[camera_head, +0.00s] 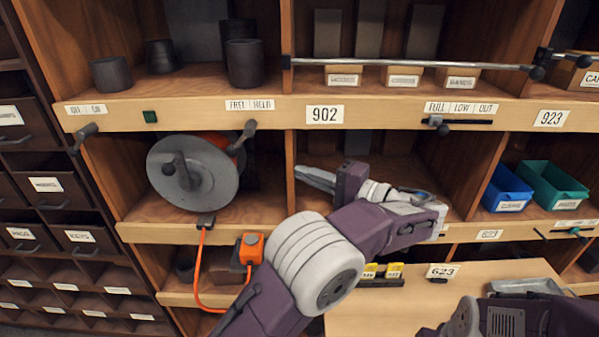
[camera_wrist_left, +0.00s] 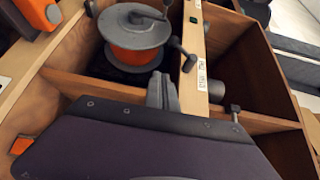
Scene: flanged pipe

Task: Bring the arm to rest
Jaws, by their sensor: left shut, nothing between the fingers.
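My left arm comes up from the bottom of the head view. My left gripper (camera_head: 316,178) points left in the middle cubby, beside the reel; its grey fingers are together with nothing between them. In the left wrist view the shut fingers (camera_wrist_left: 162,92) show beyond the dark gripper body, near the divider and the shelf edge. Part of my right arm (camera_head: 510,318) shows at the bottom right; its gripper is not in view.
A grey reel (camera_head: 193,172) with orange cord stands in the left cubby. An orange plug (camera_head: 251,248) hangs below. Dark cups (camera_head: 244,63) stand on the upper shelf. A rail (camera_head: 410,64) crosses the upper right. Blue (camera_head: 507,188) and green bins (camera_head: 552,184) sit right.

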